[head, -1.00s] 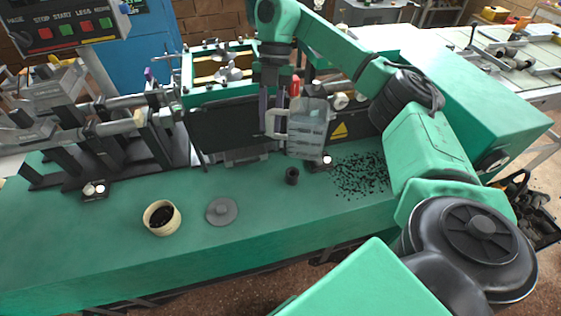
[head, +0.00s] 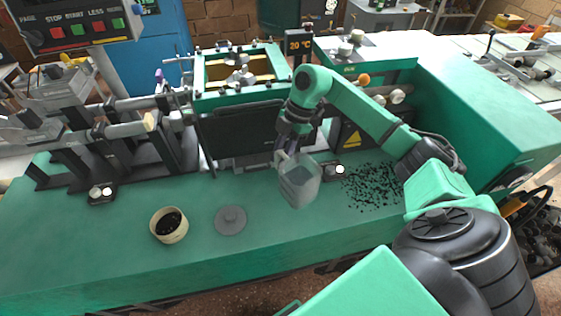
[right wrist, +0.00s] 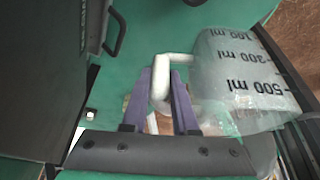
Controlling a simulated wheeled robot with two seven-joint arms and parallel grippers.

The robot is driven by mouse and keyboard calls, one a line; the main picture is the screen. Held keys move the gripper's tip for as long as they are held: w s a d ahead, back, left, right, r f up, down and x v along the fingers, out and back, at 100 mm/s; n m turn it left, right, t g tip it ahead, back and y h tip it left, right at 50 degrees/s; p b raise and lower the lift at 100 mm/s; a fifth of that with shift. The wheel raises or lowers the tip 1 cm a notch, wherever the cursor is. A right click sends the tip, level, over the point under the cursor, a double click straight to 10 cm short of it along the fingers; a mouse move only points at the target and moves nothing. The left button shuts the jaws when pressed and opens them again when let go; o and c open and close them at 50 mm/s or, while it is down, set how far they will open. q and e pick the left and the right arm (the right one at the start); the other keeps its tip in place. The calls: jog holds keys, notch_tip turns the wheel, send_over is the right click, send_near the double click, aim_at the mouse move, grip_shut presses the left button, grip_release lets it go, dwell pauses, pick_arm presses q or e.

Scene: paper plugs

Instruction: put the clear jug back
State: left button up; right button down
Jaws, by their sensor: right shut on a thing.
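The clear jug (head: 300,182) is a see-through measuring cup with a pale handle. It is in the middle of the head view, in front of the machine's dark panel, and looks tilted. My right gripper (head: 282,158) is shut on its handle. In the right wrist view the purple fingers (right wrist: 161,88) close around the white handle (right wrist: 172,62). The jug's wall (right wrist: 235,60) there shows ml marks. I cannot tell whether the jug touches the bench or what it holds. My left gripper is not in view.
On the green bench (head: 120,240) stand a cream cup (head: 158,229) with dark bits inside and a grey round lid (head: 230,220). Black granules (head: 370,188) lie scattered at the right. Small black holders (head: 102,193) sit farther back. The front left of the bench is clear.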

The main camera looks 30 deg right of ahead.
notch_tip(320, 180, down, 3)
jog(key=shift+s+r, duration=0.1)
jog(key=shift+f, duration=0.8)
jog(key=c, duration=0.7)
grip_release()
jog(key=shift+r, duration=0.2)
jog(key=b+v, duration=0.2)
jog(key=v, duration=1.1)
jog(key=shift+a, duration=0.15)
